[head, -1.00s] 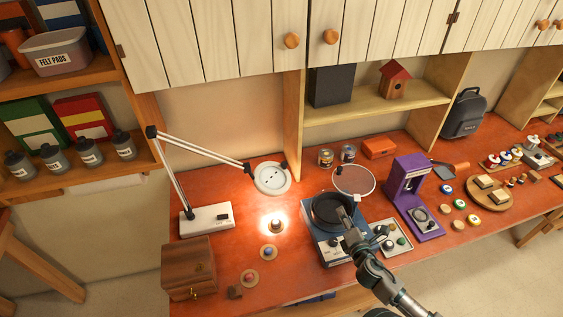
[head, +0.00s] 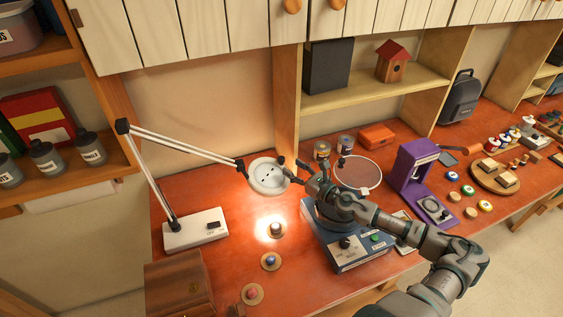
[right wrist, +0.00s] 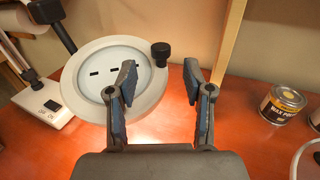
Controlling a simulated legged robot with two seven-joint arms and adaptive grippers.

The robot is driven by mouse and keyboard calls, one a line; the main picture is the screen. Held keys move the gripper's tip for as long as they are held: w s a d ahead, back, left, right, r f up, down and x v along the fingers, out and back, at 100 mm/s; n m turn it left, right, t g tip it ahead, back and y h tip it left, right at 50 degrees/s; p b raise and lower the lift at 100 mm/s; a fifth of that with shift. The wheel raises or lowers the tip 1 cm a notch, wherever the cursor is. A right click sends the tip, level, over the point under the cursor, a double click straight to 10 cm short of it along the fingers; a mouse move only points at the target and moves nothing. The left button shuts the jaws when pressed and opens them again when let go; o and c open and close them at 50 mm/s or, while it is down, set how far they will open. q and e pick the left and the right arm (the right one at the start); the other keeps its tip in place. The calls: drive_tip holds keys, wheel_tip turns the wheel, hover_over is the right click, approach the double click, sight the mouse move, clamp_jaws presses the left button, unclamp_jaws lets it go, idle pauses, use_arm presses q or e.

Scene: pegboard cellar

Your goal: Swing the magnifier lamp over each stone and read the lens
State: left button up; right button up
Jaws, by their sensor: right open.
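The magnifier lamp has a white base (head: 195,230), a jointed white arm and a round white head (head: 268,177). Its light falls on the nearest stone (head: 276,228); a blue stone (head: 270,260) and a reddish stone (head: 252,292) sit on round discs in front. My right gripper (head: 293,170) is open and empty at the right of the lamp head. In the right wrist view, the lamp head (right wrist: 78,88) is ahead on the left, its lens showing short dark bars. A black knob (right wrist: 160,53) on its rim appears between my fingertips (right wrist: 160,77). My left gripper is out of view.
A blue machine (head: 345,250) stands below my right arm, with a purple device (head: 422,190) to its right. A wooden box (head: 178,284) is at front left. Tins (head: 322,150) stand behind. Bare red bench lies around the stones.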

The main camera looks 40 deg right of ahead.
sight(282, 157)
drive_tip(key=w, duration=0.1)
drive_tip(key=w+b, duration=0.1)
drive_tip(key=w+a+b, duration=0.1)
drive_tip(key=w, duration=0.1)
drive_tip(key=shift+r, duration=0.3)
drive_tip(key=shift+w+d+f+p, duration=0.15)
drive_tip(key=shift+w+d+p, duration=0.15)
drive_tip(key=shift+w+d, duration=0.3)
drive_tip(key=shift+w+a, duration=0.1)
drive_tip(key=shift+w, duration=0.55)
drive_tip(key=shift+w+a, duration=0.2)
drive_tip(key=shift+a, duration=0.45)
drive_tip(key=shift+d+f, duration=0.1)
drive_tip(key=shift+d, duration=0.45)
drive_tip(key=c, duration=1)
drive_tip(key=shift+d, duration=0.1)
clamp_jaws()
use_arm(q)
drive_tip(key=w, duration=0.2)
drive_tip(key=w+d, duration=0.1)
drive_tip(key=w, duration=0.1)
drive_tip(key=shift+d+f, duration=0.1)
